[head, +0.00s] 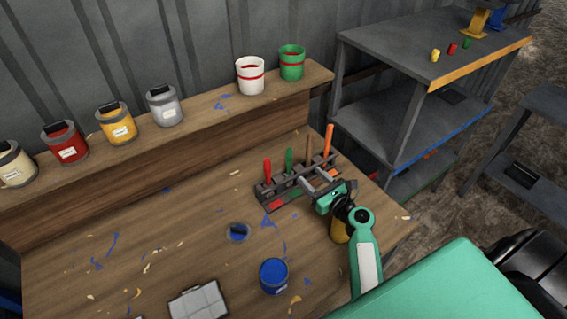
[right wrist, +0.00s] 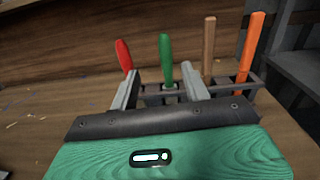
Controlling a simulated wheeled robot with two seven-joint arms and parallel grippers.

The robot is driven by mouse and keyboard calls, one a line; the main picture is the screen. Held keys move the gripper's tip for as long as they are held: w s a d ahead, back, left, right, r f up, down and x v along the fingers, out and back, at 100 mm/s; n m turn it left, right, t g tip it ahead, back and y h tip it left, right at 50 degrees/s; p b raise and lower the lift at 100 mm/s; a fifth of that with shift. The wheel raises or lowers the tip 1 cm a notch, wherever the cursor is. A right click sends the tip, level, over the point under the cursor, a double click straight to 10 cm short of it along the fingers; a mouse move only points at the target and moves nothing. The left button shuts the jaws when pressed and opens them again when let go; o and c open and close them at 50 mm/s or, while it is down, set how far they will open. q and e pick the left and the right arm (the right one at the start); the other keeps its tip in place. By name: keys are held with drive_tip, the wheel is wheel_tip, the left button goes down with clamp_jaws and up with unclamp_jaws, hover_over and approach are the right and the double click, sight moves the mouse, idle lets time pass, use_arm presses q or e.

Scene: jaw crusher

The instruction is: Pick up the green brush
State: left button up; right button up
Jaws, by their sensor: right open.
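The green brush (head: 289,161) stands upright in a dark rack (head: 262,191) on the wooden bench, between a red-handled brush (head: 267,170) and a brown-handled one (head: 309,150). In the right wrist view the green handle (right wrist: 166,58) rises just beyond and between the two fingers. My right gripper (head: 306,182) is open and empty, in front of the rack with its fingers pointing at it. The fingers also show in the right wrist view (right wrist: 160,90). I cannot tell whether they touch the handle. The lower part of the brush is hidden. My left gripper is not in view.
An orange-handled brush (head: 328,140) stands at the rack's right end. A blue can (head: 274,275), its lid (head: 237,232) and a grey tray (head: 198,302) are on the bench. Paint cans and a white bucket (head: 250,75) line the shelf. A metal shelving unit (head: 390,100) stands right.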

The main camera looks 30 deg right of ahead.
sight(291, 151)
drive_tip(key=shift+m, duration=0.3)
drive_tip(key=w, duration=0.5)
drive_tip(key=w+b, duration=0.1)
drive_tip(key=w, duration=0.1)
drive_tip(key=shift+w+a, duration=0.25)
drive_tip(key=shift+a, duration=0.1)
drive_tip(key=shift+w+r, duration=0.15)
drive_tip(key=shift+w, duration=0.5)
drive_tip(key=w, duration=0.1)
drive_tip(key=w+b, duration=0.1)
drive_tip(key=w, duration=0.3)
drive_tip(key=shift+a+r+b, duration=0.1)
drive_tip(key=shift+a+b, duration=0.2)
drive_tip(key=shift+b, duration=0.05)
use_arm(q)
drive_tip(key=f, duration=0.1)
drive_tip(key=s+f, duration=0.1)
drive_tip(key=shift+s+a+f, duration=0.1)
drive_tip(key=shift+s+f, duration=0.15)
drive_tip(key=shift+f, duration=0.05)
use_arm(e)
drive_tip(key=shift+s, duration=0.1)
clamp_jaws()
drive_tip(key=shift+r, duration=0.15)
